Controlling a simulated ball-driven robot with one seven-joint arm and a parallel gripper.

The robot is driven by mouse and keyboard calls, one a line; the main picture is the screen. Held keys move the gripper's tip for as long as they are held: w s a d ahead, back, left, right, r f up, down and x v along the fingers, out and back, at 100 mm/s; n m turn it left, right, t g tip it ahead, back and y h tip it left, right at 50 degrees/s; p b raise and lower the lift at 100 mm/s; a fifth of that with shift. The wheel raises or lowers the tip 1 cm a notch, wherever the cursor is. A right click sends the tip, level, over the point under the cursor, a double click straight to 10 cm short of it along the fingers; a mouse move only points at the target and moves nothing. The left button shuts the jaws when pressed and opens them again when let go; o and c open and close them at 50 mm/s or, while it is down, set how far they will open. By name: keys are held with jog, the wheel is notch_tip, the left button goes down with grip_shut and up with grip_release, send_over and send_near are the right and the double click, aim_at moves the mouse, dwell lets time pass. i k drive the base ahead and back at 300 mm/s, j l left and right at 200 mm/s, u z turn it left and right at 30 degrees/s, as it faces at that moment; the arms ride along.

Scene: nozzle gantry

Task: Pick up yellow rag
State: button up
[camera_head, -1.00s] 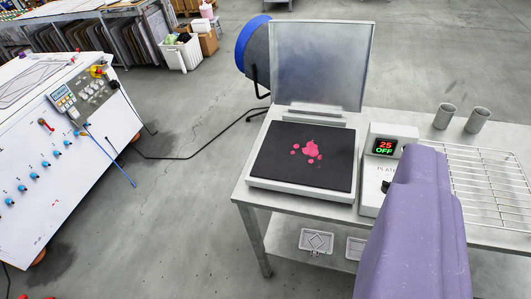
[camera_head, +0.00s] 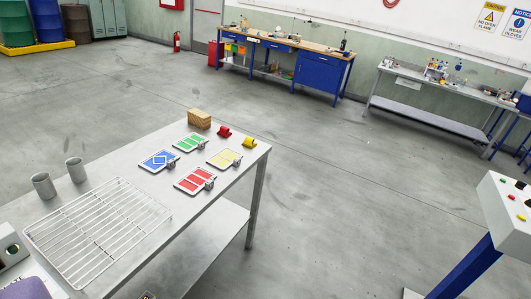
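A small yellow item (camera_head: 249,142) lies near the far right corner of the steel table (camera_head: 215,200). It may be the yellow rag, but it is too small to tell whether it is cloth. A similar small red item (camera_head: 224,131) lies to its left. My gripper's fingers are not in view; only a purple part, likely of my own arm, shows at the bottom left.
Several coloured plates, one of them red (camera_head: 193,181), a tan block (camera_head: 199,118), a wire rack (camera_head: 98,222) and two grey cups (camera_head: 75,169) are on the table. A white console (camera_head: 508,215) with blue legs stands at the right.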

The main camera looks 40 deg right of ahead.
aim_at(249, 142)
jog(key=z, duration=1)
jog(key=i+l+u, duration=0.4)
jog(key=i, duration=0.8)
jog(key=i+l+u, duration=0.35)
jog(key=i+l, duration=0.65)
jog(key=i+l+u, duration=0.4)
jog(key=i+l, duration=0.7)
jog(key=l, duration=0.05)
